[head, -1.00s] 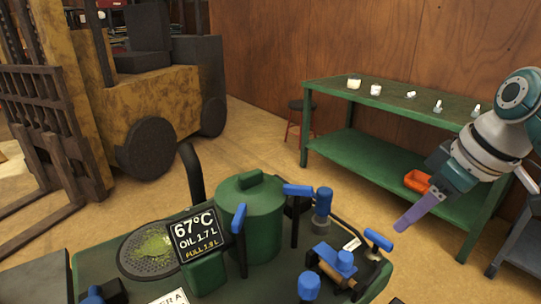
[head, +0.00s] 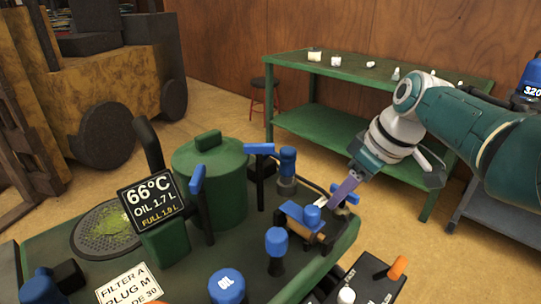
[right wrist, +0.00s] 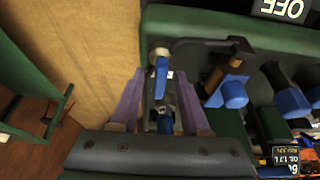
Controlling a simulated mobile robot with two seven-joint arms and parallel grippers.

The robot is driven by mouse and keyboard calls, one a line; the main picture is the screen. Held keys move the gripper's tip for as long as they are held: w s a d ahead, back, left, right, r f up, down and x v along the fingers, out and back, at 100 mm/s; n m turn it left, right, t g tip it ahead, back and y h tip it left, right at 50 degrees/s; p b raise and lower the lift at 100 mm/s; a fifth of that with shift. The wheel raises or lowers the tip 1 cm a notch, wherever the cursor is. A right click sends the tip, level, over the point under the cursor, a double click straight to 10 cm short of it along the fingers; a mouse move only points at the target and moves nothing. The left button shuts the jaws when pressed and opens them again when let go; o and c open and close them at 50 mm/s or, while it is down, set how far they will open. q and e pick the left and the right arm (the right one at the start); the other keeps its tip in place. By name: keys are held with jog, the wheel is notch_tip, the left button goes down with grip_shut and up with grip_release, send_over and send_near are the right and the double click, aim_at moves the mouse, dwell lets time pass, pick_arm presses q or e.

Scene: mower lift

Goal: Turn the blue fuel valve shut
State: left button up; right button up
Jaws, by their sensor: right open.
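The blue fuel valve handle (head: 351,196) is at the right edge of the green mower deck (head: 345,240), partly hidden behind my right gripper (head: 333,205) in the head view. In the right wrist view the blue lever (right wrist: 161,78) stands between the two purple fingers of the right gripper (right wrist: 158,85), lined up lengthwise with them. The fingers are apart, with a gap on each side of the lever; contact is not visible. A metal fitting shows below the lever. My left gripper is out of view.
Beside the valve are a blue-topped fitting with a tan cylinder (head: 305,228) and a blue knob (head: 276,242). A green canister (head: 210,180) and a display reading 66°C (head: 152,204) stand farther left. A green workbench (head: 380,105) is behind.

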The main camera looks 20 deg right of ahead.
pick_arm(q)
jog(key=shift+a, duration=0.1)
pick_arm(e)
grip_shut()
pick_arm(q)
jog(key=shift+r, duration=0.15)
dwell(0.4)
